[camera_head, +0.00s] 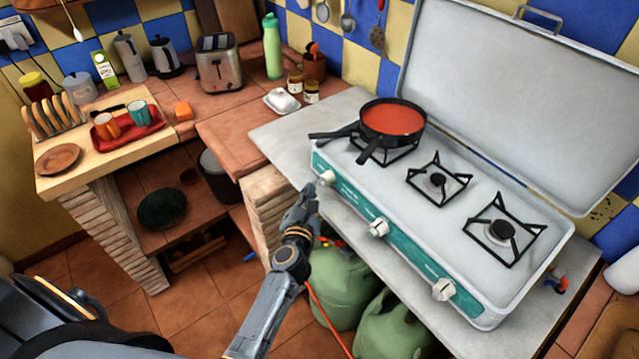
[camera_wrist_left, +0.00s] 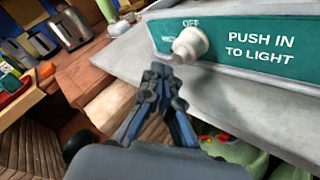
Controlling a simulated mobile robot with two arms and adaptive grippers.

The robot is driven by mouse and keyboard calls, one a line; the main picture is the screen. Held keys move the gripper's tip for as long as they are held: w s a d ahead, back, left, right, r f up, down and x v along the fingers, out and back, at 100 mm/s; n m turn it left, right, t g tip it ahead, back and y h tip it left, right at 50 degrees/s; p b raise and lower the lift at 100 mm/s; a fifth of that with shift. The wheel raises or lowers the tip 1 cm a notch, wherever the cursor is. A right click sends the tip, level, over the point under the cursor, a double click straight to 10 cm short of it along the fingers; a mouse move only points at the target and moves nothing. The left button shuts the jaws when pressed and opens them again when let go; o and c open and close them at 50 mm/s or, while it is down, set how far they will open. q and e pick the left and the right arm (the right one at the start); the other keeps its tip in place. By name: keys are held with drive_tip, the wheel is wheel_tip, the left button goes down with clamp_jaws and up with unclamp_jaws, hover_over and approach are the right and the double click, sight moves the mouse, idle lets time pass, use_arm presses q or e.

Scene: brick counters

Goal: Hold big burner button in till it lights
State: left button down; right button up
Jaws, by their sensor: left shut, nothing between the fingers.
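The camping stove has a green front panel with three pale knobs: a left knob (camera_head: 327,178), a middle knob (camera_head: 378,228) and a right knob (camera_head: 443,290). My left gripper (camera_head: 310,192) is shut and empty, right beside the left knob. In the left wrist view the left knob (camera_wrist_left: 190,44) stands just beyond the fingertips (camera_wrist_left: 163,70), slightly up and right; I cannot tell whether they touch. "PUSH IN TO LIGHT" is printed beside it. The left burner is mostly hidden under a pan; the middle burner (camera_head: 437,180) and right burner (camera_head: 502,230) show no flame. My right gripper is not in view.
A black pan of red sauce (camera_head: 393,119) sits on the left burner, its handle towards the front. The raised lid (camera_head: 500,90) stands behind. Green gas bottles (camera_head: 338,285) stand below the counter with an orange hose. A toaster (camera_head: 217,65) and red tray (camera_head: 128,129) are farther left.

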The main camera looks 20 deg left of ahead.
use_arm(q)
drive_tip(key=shift+w+d, duration=0.1)
drive_tip(key=shift+w, duration=0.05)
drive_tip(key=shift+w+d, duration=0.15)
drive_tip(key=shift+w, duration=0.1)
drive_tip(key=shift+w+d, duration=0.2)
drive_tip(key=shift+w, duration=0.15)
idle(2.0)
idle(0.7)
drive_tip(key=shift+s+a, duration=0.45)
drive_tip(key=shift+s, duration=0.3)
drive_tip(key=shift+p, duration=0.3)
drive_tip(key=s, duration=0.1)
drive_tip(key=s+a, duration=0.1)
drive_tip(key=s, duration=0.1)
drive_tip(key=s+a, duration=0.1)
drive_tip(key=shift+s+a+p, duration=0.15)
drive_tip(key=shift+a+p, duration=0.1)
drive_tip(key=shift+p, duration=0.1)
